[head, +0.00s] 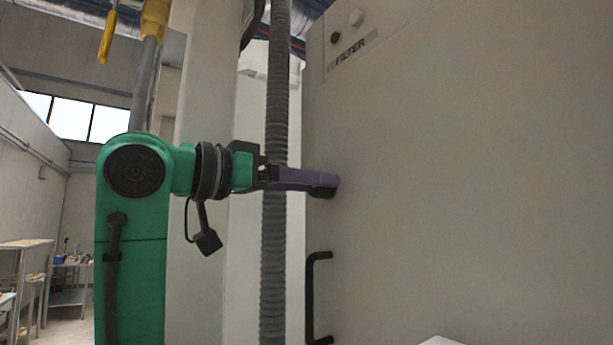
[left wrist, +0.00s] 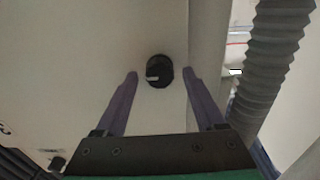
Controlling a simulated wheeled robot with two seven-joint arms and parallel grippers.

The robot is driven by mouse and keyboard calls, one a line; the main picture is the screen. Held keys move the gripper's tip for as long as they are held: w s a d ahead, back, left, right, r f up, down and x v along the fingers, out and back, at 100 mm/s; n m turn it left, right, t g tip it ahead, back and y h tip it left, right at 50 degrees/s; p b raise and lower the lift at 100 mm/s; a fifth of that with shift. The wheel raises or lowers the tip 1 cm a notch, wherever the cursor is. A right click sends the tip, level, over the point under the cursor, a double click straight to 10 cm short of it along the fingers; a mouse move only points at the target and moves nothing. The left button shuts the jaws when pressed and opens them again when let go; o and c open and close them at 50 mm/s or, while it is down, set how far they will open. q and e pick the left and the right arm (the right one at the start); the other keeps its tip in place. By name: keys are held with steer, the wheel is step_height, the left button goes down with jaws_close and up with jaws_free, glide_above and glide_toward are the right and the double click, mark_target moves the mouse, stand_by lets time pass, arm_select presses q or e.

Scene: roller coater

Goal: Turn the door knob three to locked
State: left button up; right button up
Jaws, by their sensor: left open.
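The round black door knob (left wrist: 159,71) with a pale pointer mark sits on the beige cabinet door (left wrist: 90,60) near its edge. The pale mark points towards the left in the left wrist view. My left gripper (left wrist: 160,73) is open, with one purple finger on each side of the knob and a visible gap to each. In the head view my left gripper (head: 330,182) reaches the door from the left, and a dark part of the knob (head: 322,193) shows just below the fingertips. Whether the fingers touch the door is unclear. My right gripper is not in view.
A black bar handle (head: 317,297) is on the door below the knob. A grey corrugated hose (head: 275,255) runs vertically close beside my left gripper. A FILTER label (head: 353,50) and small round fittings are high on the cabinet. The door's face to the right is bare.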

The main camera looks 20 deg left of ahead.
arm_select(q)
steer(key=shift+c, duration=1)
steer(key=shift+w, duration=0.1)
jaws_close()
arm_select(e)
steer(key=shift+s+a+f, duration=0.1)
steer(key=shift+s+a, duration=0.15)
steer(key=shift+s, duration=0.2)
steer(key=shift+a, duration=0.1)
